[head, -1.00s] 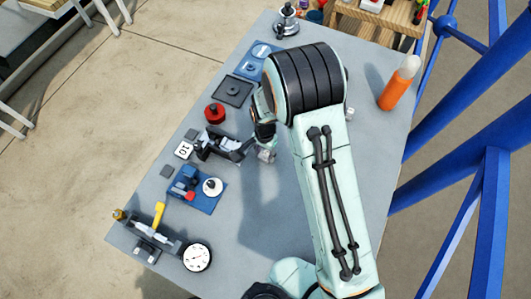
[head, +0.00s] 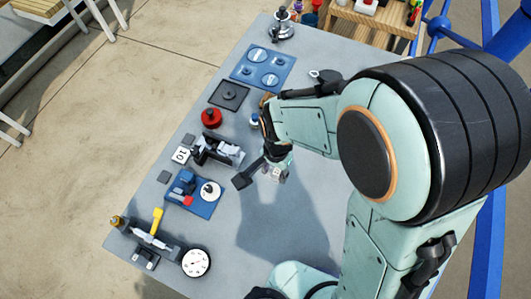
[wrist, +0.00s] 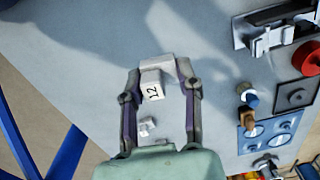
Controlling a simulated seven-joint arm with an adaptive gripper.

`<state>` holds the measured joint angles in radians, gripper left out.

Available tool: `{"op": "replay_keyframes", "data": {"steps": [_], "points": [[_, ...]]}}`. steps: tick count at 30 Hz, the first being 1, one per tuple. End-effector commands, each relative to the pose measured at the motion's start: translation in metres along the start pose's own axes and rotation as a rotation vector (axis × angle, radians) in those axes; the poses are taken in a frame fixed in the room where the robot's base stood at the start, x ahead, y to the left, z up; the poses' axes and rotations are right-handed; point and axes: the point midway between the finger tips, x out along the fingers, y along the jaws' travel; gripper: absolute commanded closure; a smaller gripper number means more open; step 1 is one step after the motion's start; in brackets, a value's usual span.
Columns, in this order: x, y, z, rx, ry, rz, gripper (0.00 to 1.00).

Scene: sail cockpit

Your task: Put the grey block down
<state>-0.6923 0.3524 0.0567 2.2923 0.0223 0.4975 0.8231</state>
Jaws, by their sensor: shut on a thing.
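My gripper (wrist: 158,75) is shut on a light grey block (wrist: 152,86) with a face marked 12, held between the two fingertips in the wrist view. A paler grey part shows just beyond that face; I cannot tell whether it belongs to the same block. In the head view the block (head: 274,174) shows small below my gripper (head: 276,163), over the middle of the grey table (head: 285,225). I cannot tell whether its underside touches the tabletop. My arm hides much of the table's right side in the head view.
Left of my gripper stand a dark vice (head: 218,150), a red knob (head: 211,117), a black square plate (head: 229,95) and a blue fixture (head: 193,194). A blue plate (head: 262,68) lies farther back. A dial (head: 196,262) sits at front left. The table's middle front is clear.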

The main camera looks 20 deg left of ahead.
Motion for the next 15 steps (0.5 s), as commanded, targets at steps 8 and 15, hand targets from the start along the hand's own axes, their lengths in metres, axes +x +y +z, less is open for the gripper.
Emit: {"op": "replay_keyframes", "data": {"steps": [8,15], "points": [[-0.02,0.033,0.03,-0.007,0.001,-0.001,0.97],[-0.027,0.026,0.023,-0.197,0.002,-0.001,0.97]]}}
